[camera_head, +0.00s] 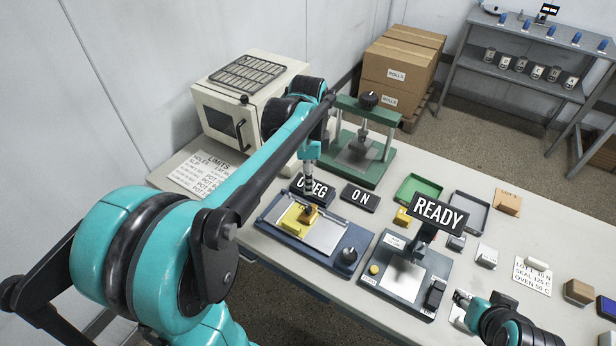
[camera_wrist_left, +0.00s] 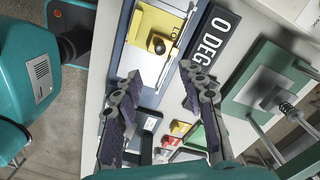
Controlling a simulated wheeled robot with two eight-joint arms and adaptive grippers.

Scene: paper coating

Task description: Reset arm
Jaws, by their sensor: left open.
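My left arm reaches in from the left, and its gripper (camera_head: 309,168) hangs over the black 0 DEG sign (camera_head: 313,190). In the left wrist view the left gripper (camera_wrist_left: 161,74) has its two fingers wide apart, with nothing held between them. A yellow block with a dark knob (camera_head: 294,217) sits on the blue coating device (camera_head: 270,222); the yellow piece (camera_wrist_left: 142,24) also shows beyond the fingertips in the wrist view. My right arm shows at the lower right; its gripper (camera_head: 464,298) is small and its jaws are unclear.
A green press (camera_head: 374,175) and white oven (camera_head: 205,105) stand behind. The ON sign (camera_head: 360,197), READY sign (camera_head: 440,214), a green tray (camera_head: 418,184) and a grey tray (camera_head: 484,218) are on the table (camera_head: 540,225). Small blocks lie at right.

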